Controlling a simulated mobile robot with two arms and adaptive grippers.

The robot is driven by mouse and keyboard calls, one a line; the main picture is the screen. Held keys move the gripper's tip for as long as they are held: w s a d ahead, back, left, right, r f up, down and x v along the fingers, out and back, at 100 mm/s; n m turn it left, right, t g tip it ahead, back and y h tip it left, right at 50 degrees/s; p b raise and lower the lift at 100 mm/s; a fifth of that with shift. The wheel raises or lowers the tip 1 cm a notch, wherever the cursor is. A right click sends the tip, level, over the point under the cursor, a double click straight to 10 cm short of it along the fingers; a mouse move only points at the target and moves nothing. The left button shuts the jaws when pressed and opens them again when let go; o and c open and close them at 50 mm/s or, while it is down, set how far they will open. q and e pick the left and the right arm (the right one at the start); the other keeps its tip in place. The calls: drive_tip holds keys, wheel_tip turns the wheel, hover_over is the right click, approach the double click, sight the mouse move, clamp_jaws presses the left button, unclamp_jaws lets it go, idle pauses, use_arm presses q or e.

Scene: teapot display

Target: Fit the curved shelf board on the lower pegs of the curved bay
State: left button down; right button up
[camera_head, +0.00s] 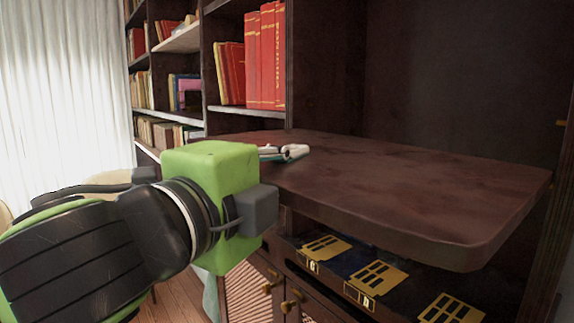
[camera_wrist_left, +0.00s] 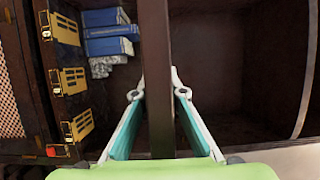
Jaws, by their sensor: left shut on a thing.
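The curved shelf board (camera_head: 400,185) is dark brown with a rounded front corner. It lies roughly level in the head view, reaching from my left gripper (camera_head: 286,152) across the dark bay (camera_head: 460,65). My left gripper is shut on the board's left part. In the left wrist view the board (camera_wrist_left: 157,60) shows edge-on as a dark strip between the two teal-lined fingers. A small gold-coloured piece (camera_head: 562,123), perhaps a peg, shows on the bay's right side. I cannot see the lower pegs under the board, nor whether the board touches them. My right gripper is not in view.
Below the board is a compartment with gold lattice pieces (camera_head: 378,278), above cabinet doors with knobs (camera_head: 292,300). Red books (camera_head: 265,60) fill shelves at the left. Blue books (camera_wrist_left: 108,32) show in the wrist view. A white curtain (camera_head: 60,90) hangs at far left.

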sight(376, 143)
use_arm(q)
drive_tip(key=shift+w+d+r, duration=0.1)
drive_tip(key=shift+w+d, duration=0.45)
drive_tip(key=shift+d, duration=0.25)
drive_tip(key=shift+w+d+r, duration=0.1)
drive_tip(key=shift+w+d, duration=0.45)
drive_tip(key=shift+d, duration=0.2)
drive_tip(key=shift+w+d+p, duration=0.1)
drive_tip(key=shift+w+d, duration=0.45)
drive_tip(key=shift+d, duration=0.25)
drive_tip(key=shift+w+d+p, duration=0.1)
drive_tip(key=shift+w+d, duration=0.5)
drive_tip(key=shift+d, duration=0.2)
drive_tip(key=shift+w+d+p, duration=0.1)
drive_tip(key=shift+w+d, duration=0.45)
drive_tip(key=shift+d, duration=0.25)
idle(0.5)
drive_tip(key=shift+w+d+p, duration=0.25)
drive_tip(key=shift+w+d, duration=0.5)
drive_tip(key=shift+d, duration=0.3)
drive_tip(key=shift+w+d+p, duration=0.3)
drive_tip(key=shift+w+d, duration=0.5)
drive_tip(key=shift+d, duration=0.3)
drive_tip(key=shift+w+d+p, duration=0.25)
drive_tip(key=shift+w+d, duration=0.5)
drive_tip(key=shift+d, duration=0.3)
idle(0.3)
